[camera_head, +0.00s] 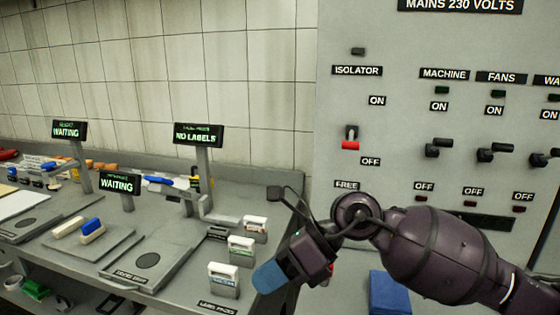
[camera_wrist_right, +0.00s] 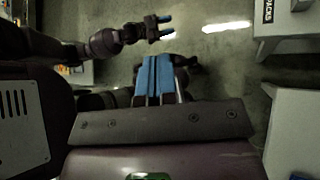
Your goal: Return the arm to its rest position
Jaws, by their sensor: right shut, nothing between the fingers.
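My right arm comes in from the lower right in the head view. Its gripper (camera_head: 268,278), with blue fingers, points down and left in front of the bench's right end, apart from the bench and the switch panel. In the right wrist view the blue fingers of this gripper (camera_wrist_right: 155,78) lie together, shut with nothing between them. My left gripper (camera_wrist_right: 167,26) shows at the top of the right wrist view; its two blue fingertips stand apart with an empty gap. It is not in the head view.
The grey bench (camera_head: 180,215) carries a NO LABELS display (camera_head: 198,134), label packs (camera_head: 240,250) and several small blocks. The switch panel (camera_head: 400,110) stands behind my right arm. A blue box (camera_head: 390,293) is below the arm. Floor (camera_wrist_right: 215,85) shows under the right gripper.

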